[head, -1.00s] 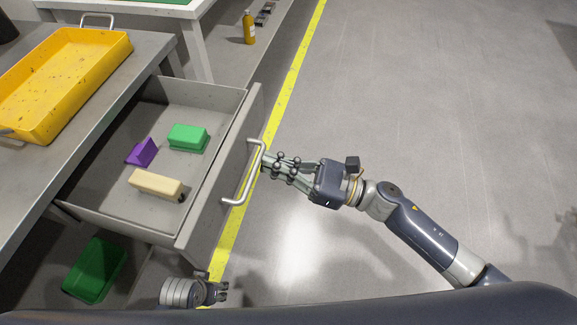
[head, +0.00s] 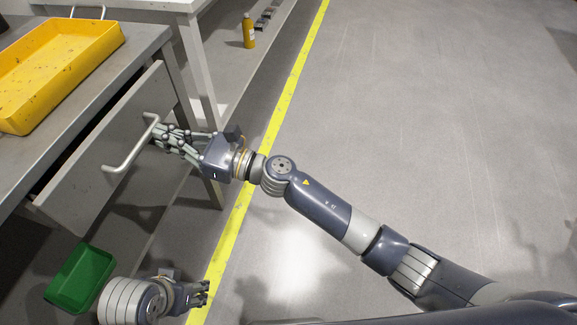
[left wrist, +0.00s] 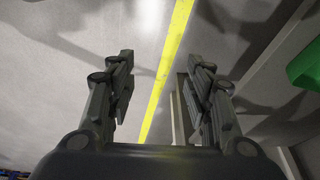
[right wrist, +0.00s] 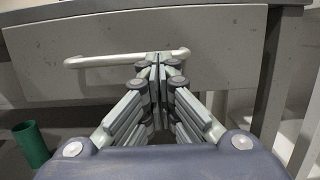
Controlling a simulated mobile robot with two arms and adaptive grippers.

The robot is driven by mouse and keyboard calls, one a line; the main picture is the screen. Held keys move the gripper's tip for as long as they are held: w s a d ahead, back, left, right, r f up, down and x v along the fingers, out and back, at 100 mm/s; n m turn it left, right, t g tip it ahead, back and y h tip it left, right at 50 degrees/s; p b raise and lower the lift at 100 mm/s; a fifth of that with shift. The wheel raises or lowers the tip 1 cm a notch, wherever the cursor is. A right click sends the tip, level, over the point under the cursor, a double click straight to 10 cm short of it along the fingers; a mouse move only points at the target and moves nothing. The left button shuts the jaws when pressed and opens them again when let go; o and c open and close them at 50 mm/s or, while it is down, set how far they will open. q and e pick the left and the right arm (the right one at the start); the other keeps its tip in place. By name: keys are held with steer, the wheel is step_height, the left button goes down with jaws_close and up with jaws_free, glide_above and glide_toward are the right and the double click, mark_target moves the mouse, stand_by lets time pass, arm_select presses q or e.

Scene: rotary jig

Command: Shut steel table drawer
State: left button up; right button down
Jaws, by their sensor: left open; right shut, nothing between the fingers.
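The steel table drawer shows its grey front panel (head: 95,165) in the head view, close to the table's edge. A narrow dark gap remains between the panel and the steel table top (head: 135,48); the drawer's contents are hidden. The drawer's bar handle (head: 128,150) also shows in the right wrist view (right wrist: 110,60). My right gripper (head: 158,133) is shut and empty, with its fingertips at the handle and drawer front; exact contact is unclear. In the right wrist view its fingertips (right wrist: 158,62) overlap the handle's right part. My left gripper (head: 206,292) is open and empty, low over the floor.
A yellow tray (head: 60,75) lies on the steel table. A green bin (head: 80,278) stands below the drawer, left of my left gripper. A white table with a bottle (head: 249,32) on its lower shelf is behind. The floor right of the yellow line (head: 283,95) is clear.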

mark_target(139, 128)
steer(key=x, duration=0.2)
steer(key=b+x, duration=0.1)
steer(key=shift+w+a+f, duration=0.1)
steer(key=shift+a+f, duration=0.2)
arm_select(q)
steer(key=w+d+r+t, duration=0.1)
steer(key=w+d+t, duration=0.1)
steer(key=w, duration=0.4)
steer(key=shift+w+d+r+t+h, duration=0.15)
steer(key=shift+w+r+t+h, duration=0.2)
steer(key=shift+t, duration=0.35)
arm_select(e)
steer(key=shift+r, duration=0.2)
